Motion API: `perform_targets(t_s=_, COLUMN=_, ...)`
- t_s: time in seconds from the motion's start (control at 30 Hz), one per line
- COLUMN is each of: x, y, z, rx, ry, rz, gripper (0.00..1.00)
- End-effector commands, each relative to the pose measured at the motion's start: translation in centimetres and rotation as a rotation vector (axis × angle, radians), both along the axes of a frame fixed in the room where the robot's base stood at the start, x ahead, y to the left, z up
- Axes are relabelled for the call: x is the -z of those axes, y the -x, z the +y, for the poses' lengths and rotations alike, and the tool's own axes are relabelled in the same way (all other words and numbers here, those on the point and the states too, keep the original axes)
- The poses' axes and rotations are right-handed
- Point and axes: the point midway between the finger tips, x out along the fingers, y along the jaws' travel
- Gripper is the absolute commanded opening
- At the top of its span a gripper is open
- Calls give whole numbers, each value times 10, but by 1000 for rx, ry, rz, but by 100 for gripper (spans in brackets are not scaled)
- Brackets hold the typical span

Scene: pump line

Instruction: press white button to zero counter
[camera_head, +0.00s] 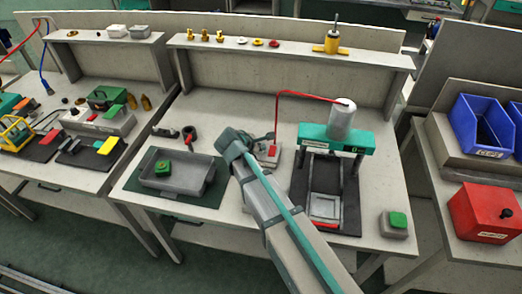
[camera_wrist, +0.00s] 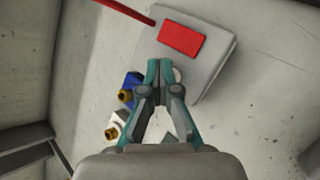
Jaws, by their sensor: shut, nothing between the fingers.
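A light grey box (camera_wrist: 215,50) with a red rectangular panel (camera_wrist: 181,40) lies ahead of my fingertips in the wrist view. A pale round shape (camera_wrist: 179,75) on its near edge, possibly the white button, is partly hidden behind my fingers. My gripper (camera_wrist: 166,66) is shut and empty, with its tips over the box's near edge; I cannot tell whether they touch it. In the head view my gripper (camera_head: 268,137) is close to the small pale box with a red face (camera_head: 271,150), left of the green press. My arm hides part of that area.
A blue fitting (camera_wrist: 131,83) and a white fitting (camera_wrist: 116,122), both with brass ends, lie left of my fingers. The green press (camera_head: 350,140) with a grey cylinder stands right, joined by a red hose (camera_head: 305,94). A grey tray (camera_head: 180,173) is left.

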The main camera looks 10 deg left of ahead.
Motion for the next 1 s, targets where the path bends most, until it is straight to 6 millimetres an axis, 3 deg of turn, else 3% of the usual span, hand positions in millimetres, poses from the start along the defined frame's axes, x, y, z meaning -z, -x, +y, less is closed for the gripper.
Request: perform_targets(t_s=1.0, x=-24, y=0, z=0, rx=1, ry=0, rz=1, gripper=0)
